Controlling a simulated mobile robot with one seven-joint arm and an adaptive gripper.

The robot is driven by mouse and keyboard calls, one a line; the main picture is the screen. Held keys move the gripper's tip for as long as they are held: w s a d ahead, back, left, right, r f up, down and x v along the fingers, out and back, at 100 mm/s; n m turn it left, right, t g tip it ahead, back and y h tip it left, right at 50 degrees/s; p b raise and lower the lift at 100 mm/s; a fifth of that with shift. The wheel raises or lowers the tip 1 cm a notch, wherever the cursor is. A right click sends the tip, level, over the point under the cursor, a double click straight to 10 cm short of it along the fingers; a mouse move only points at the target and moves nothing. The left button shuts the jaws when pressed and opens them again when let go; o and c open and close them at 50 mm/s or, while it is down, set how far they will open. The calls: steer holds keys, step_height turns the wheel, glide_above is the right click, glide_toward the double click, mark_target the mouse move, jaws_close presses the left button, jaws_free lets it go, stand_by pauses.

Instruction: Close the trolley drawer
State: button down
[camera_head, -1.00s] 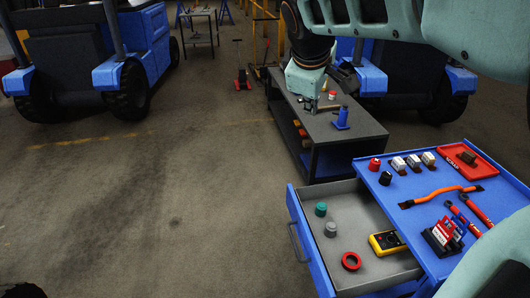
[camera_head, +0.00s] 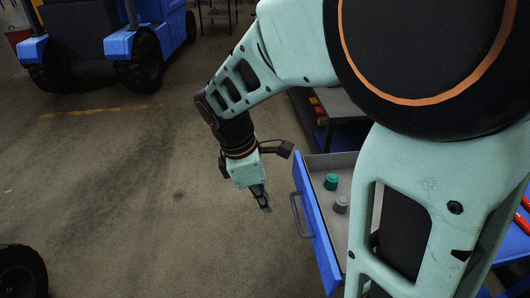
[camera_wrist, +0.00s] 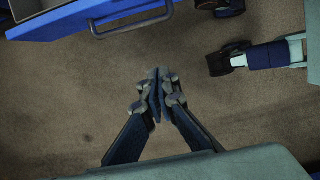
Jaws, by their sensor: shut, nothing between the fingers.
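The blue trolley drawer (camera_head: 313,225) stands pulled out, its grey inside showing in the head view. Its grey bar handle (camera_head: 298,215) is on the front face. In the wrist view the drawer front (camera_wrist: 90,18) and the handle (camera_wrist: 130,18) lie along the top edge. My gripper (camera_head: 266,209) points down, left of the handle and apart from it. Its fingertips (camera_wrist: 158,76) are shut together with nothing between them. My arm hides most of the trolley and the drawer's right part.
A teal cap (camera_head: 331,181) and a grey cap (camera_head: 341,205) stand in the drawer. A dark bench (camera_head: 345,107) is behind the drawer. A blue vehicle (camera_head: 135,40) stands at the back left. The floor left of my gripper is clear.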

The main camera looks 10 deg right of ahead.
steer(key=d+f+b, duration=0.3)
steer(key=d+f, duration=0.3)
steer(key=f, duration=0.2)
steer(key=shift+d+f, duration=0.2)
steer(key=shift+f, duration=0.05)
steer(key=shift+d, duration=0.1)
steer(key=d+p, duration=0.8)
steer(key=d, duration=2.1)
steer(key=shift+p, duration=0.35)
steer(key=shift+d+r, duration=0.1)
steer(key=shift+d, duration=0.1)
